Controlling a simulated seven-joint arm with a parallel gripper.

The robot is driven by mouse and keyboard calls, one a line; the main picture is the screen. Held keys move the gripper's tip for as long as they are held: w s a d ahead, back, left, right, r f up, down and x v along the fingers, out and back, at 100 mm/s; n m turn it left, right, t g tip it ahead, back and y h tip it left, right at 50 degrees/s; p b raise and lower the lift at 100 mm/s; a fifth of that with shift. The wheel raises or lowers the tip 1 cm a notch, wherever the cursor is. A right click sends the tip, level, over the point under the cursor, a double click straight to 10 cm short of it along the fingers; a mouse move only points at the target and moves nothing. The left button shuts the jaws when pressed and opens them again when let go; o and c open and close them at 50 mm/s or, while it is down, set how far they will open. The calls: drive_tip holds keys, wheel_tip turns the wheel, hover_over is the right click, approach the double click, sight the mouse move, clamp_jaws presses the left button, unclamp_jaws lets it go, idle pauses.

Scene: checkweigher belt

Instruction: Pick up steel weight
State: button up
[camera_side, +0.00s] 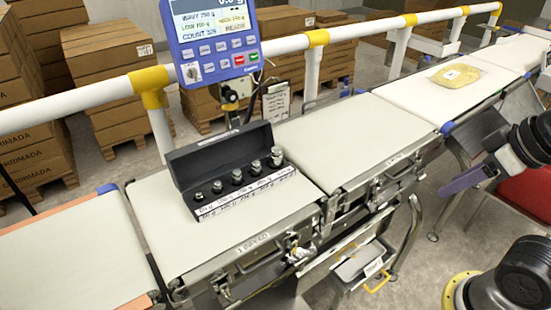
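Several steel weights stand upright in a row in an open black case on the near-middle belt section. They grow from a small one (198,197) at the left to the largest (276,158) at the right end. The case (215,152) has its lid raised at the back and a white strip with handwritten labels along its front. My gripper (467,181) seems to be the purple-grey part at the right edge, beside the belt and well away from the case. Its fingertips cannot be made out, and nothing is seen held in it.
A blue control panel (212,45) on a white rail (75,105) with yellow joints stands behind the belt. A yellowish packet (456,76) lies on the far belt. The belt surface (350,140) right of the case is clear. Cardboard boxes (105,45) are stacked behind.

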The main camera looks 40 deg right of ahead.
drive_tip(key=o, duration=0.5)
